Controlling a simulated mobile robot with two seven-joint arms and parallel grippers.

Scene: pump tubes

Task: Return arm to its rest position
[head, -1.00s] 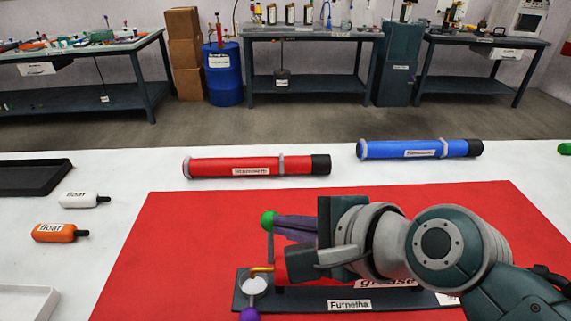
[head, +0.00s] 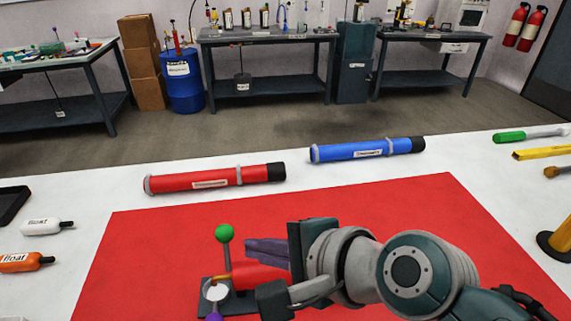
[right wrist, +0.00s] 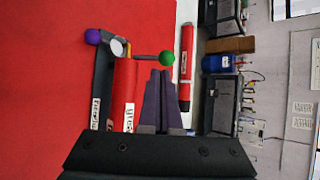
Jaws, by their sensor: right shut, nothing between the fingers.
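The Furnetha pump stands on the red mat, its dark base (head: 210,285) partly hidden behind my right arm. It carries a red grease tube (head: 248,276), a lever with a green ball (head: 224,232) and a purple ball (head: 214,318) at the picture's bottom edge. My right gripper (head: 252,247) is shut and empty, with purple-grey fingers just right of the green ball. In the right wrist view the closed fingers (right wrist: 160,75) point up, close to the green ball (right wrist: 167,58) and beside the red tube (right wrist: 123,85); contact cannot be told. My left gripper is not in view.
A red cylinder (head: 210,181) and a blue cylinder (head: 365,149) lie behind the red mat (head: 430,215). The mat right of the pump is clear.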

